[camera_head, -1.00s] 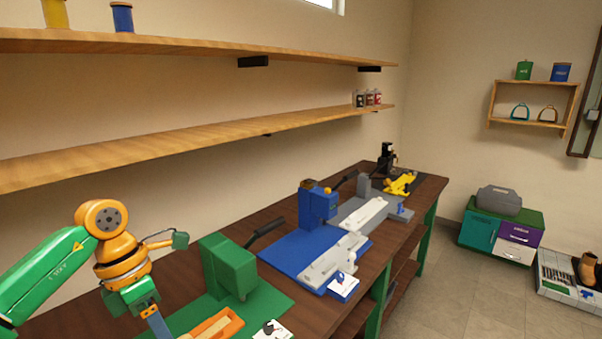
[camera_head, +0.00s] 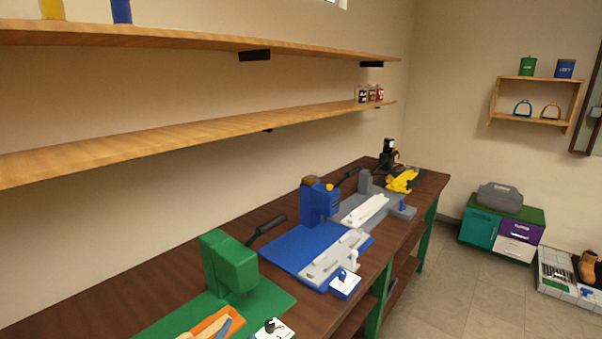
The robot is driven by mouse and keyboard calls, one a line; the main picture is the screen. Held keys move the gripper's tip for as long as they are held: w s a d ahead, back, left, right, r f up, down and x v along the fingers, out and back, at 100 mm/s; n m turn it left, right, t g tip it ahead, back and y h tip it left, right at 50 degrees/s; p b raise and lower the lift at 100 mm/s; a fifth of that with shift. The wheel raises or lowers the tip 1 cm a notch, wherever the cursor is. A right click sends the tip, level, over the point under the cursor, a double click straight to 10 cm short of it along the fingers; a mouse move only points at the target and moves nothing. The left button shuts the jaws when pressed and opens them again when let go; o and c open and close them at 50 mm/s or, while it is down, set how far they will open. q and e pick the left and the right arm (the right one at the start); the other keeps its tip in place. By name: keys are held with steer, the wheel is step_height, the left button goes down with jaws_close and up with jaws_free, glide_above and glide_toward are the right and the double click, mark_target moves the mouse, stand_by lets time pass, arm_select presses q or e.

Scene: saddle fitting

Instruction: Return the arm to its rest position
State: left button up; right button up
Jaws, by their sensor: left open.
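Neither my left nor my right gripper shows clearly in the head view, and no arm link is in the picture. A narrow blue-grey piece (camera_head: 223,328) shows at the bottom edge, over or in an orange tray (camera_head: 196,334). Its lower end is cut off, and I cannot tell what it is. The tray is by the green press (camera_head: 229,264) on its green base (camera_head: 272,298), at the near end of the dark wooden workbench (camera_head: 95,302).
A blue press (camera_head: 319,202) and a grey station (camera_head: 400,214) stand farther along the bench. Two wooden shelves (camera_head: 200,134) overhang it from the left wall. A green and purple cabinet (camera_head: 480,229) stands on the open floor (camera_head: 465,290) at right.

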arm_select(q)
steer(key=s+a+f+n+g+y, duration=0.1)
steer(key=s+a+f+n+g, duration=0.15)
steer(key=s+f+g, duration=0.65)
steer(key=s+a+f+n+g+y, duration=0.1)
steer(key=s+a+f+n+g, duration=0.2)
steer(key=s+f, duration=0.75)
steer(key=s+f+g+b, duration=0.1)
steer(key=s+f+b, duration=0.15)
steer(key=f, duration=0.55)
steer(key=s+f+b, duration=0.2)
steer(key=f+b, duration=0.1)
steer(key=f, duration=0.6)
steer(key=s+a+f+g+b, duration=0.1)
steer(key=s+f+b, duration=0.3)
steer(key=s+f, duration=0.8)
step_height(320, 180, down, 4)
steer(key=shift+s+a+f, duration=0.25)
